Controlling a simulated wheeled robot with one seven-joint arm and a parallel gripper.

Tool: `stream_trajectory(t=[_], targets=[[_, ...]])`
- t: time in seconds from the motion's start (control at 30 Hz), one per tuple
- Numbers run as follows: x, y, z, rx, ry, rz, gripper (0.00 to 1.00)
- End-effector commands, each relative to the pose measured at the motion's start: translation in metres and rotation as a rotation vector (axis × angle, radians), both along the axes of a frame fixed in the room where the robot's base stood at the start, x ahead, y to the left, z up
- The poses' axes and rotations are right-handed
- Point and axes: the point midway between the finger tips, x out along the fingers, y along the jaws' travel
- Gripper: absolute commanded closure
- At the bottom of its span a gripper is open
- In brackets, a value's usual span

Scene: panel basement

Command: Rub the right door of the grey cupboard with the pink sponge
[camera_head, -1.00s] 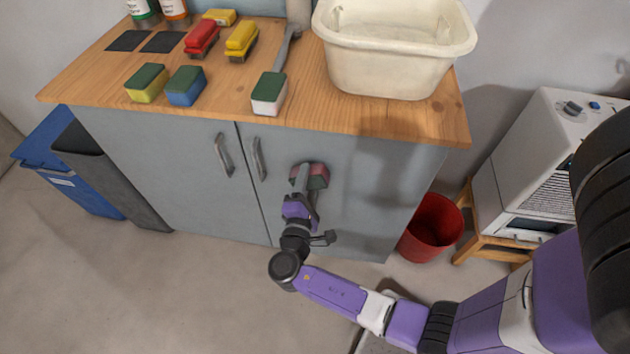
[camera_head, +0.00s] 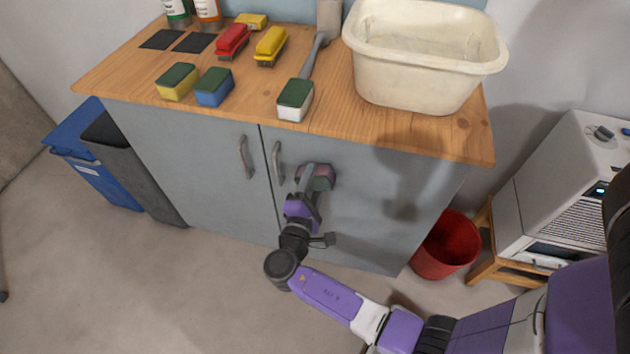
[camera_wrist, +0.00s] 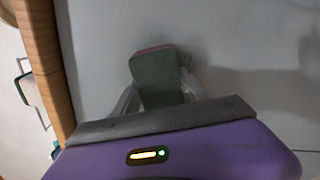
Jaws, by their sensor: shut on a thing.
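The grey cupboard (camera_head: 190,160) stands under a wooden worktop. Its right door (camera_head: 355,215) is shut, with a handle (camera_head: 277,162) near its left edge. My gripper (camera_head: 308,180) is shut on the pink sponge (camera_head: 322,177), in front of the door's upper left part, right of the handle. In the wrist view the sponge (camera_wrist: 158,78) shows its green face towards me and a thin pink edge at the door side. It appears to be against the door, though the contact itself is hidden. A dark smudgy patch on the door shows beside the sponge; I cannot tell dirt from shadow.
On the worktop (camera_head: 235,115) are several sponges, a red brush (camera_head: 232,40), a yellow brush (camera_head: 270,45) and a cream basin (camera_head: 420,75). A red bucket (camera_head: 445,245) stands right of the cupboard, bins (camera_head: 130,165) left. The floor in front is clear.

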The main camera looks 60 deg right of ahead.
Motion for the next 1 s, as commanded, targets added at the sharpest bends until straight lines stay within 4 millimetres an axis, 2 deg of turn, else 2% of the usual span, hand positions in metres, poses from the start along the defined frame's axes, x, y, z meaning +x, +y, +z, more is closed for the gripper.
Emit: stream_trajectory(t=[0.5,0.77,1.0], targets=[[-0.033,-0.015,-0.001,0.000,0.001,-0.004,0.83],[-0.042,-0.019,-0.001,-0.001,0.002,-0.008,0.82],[-0.061,-0.026,-0.001,-0.001,0.003,-0.010,0.82]])
